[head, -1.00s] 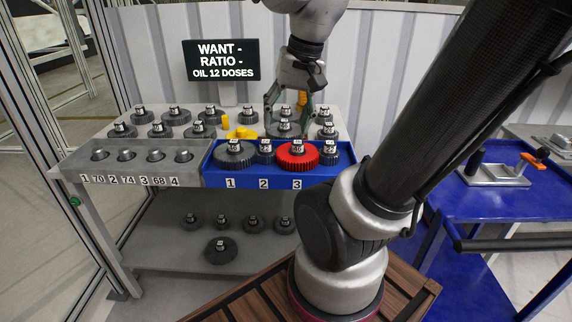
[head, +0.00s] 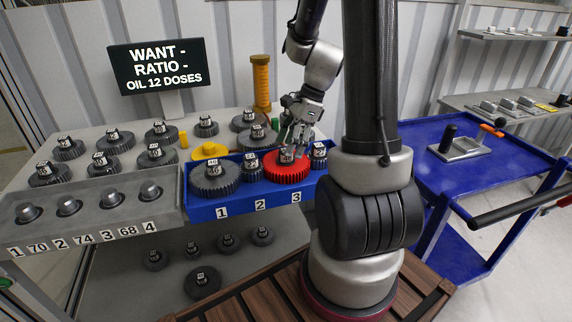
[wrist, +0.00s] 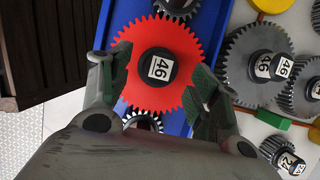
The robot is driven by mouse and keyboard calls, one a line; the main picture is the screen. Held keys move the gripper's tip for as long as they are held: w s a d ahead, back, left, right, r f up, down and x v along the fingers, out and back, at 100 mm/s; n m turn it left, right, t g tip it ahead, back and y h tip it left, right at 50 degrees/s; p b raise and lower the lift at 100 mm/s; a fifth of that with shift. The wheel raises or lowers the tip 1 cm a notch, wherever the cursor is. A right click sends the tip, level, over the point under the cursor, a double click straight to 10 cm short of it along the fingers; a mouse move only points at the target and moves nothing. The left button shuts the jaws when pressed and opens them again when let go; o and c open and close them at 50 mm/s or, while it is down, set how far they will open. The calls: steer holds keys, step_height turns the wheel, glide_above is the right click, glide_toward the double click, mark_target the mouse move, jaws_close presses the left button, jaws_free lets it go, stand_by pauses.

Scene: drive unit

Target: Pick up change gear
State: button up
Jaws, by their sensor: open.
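A red change gear (head: 286,170) with a dark hub lies in the blue tray (head: 208,212), in the section above label 3. It fills the middle of the wrist view (wrist: 183,48), where its hub label reads 46. My gripper (head: 297,138) is open, directly over this gear. In the wrist view its two fingers stand on either side of the red gear, close to its teeth. I cannot tell whether they touch it. Dark gears stand in the tray beside it: a large one (head: 214,182) at left, small ones (head: 250,168) and (head: 319,156) on either side.
Several dark gears (head: 115,141) stand on the grey bench behind the tray. A grey holder (head: 100,212) with pegs is to the left. A yellow gear (head: 209,151) and a tall amber cylinder (head: 261,85) stand behind the tray. A blue cart (head: 500,178) is at right.

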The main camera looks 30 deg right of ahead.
steer(key=shift+x, duration=1.1)
steer(key=shift+c, duration=0.2)
jaws_close()
steer(key=shift+r, duration=0.1)
